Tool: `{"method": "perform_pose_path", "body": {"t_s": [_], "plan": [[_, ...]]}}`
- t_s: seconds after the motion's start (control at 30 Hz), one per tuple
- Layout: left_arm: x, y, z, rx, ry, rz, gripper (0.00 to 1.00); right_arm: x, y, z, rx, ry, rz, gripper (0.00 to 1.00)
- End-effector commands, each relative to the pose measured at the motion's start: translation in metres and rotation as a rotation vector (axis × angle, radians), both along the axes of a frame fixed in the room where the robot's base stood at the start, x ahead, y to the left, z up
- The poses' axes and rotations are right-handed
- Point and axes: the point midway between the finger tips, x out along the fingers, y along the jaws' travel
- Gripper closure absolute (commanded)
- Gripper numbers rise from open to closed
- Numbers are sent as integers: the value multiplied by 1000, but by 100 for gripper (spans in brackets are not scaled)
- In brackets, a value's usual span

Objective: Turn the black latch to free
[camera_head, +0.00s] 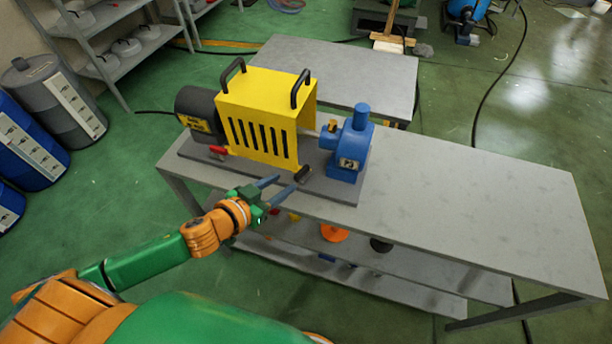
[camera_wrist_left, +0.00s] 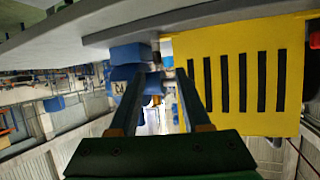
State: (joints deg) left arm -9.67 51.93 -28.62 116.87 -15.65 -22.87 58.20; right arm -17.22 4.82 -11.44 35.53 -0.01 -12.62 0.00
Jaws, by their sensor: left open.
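The black latch (camera_head: 303,174) is a small dark handle at the front of the dark base plate, below the right end of the yellow guard (camera_head: 262,132). My left gripper (camera_head: 288,183) is open and empty, with its two blue-grey fingers pointing at the latch from the front left. The fingertips are close to the latch; I cannot tell whether they touch it. In the left wrist view the open fingers (camera_wrist_left: 160,76) reach toward the blue pump and the slotted yellow guard (camera_wrist_left: 245,80). I cannot make out the latch clearly there. My right gripper is not in view.
The blue pump (camera_head: 349,145) stands right of the guard, and a dark motor (camera_head: 198,112) stands left. A red handle (camera_head: 217,150) is at the base's left front. The grey table (camera_head: 480,205) is clear on the right. A lower shelf (camera_head: 400,284) holds small items.

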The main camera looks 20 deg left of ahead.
Motion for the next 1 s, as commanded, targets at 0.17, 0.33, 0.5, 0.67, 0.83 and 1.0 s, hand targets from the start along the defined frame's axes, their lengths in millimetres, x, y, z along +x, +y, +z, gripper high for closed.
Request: {"method": "perform_pose_path", "body": {"t_s": [0.17,0.33,0.5,0.67,0.83,1.0], "plan": [[10,-10,6,-29,-16,-37,52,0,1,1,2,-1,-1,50],[36,-20,-6,-27,-16,-36,52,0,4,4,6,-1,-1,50],[55,-28,-16,-26,-13,-36,52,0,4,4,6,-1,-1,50],[60,-30,-19,-25,-12,-37,52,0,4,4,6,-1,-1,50],[60,-30,-19,-25,-12,-37,52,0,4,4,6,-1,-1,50],[60,-30,-19,-25,-12,-37,96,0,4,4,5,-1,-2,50]]}}
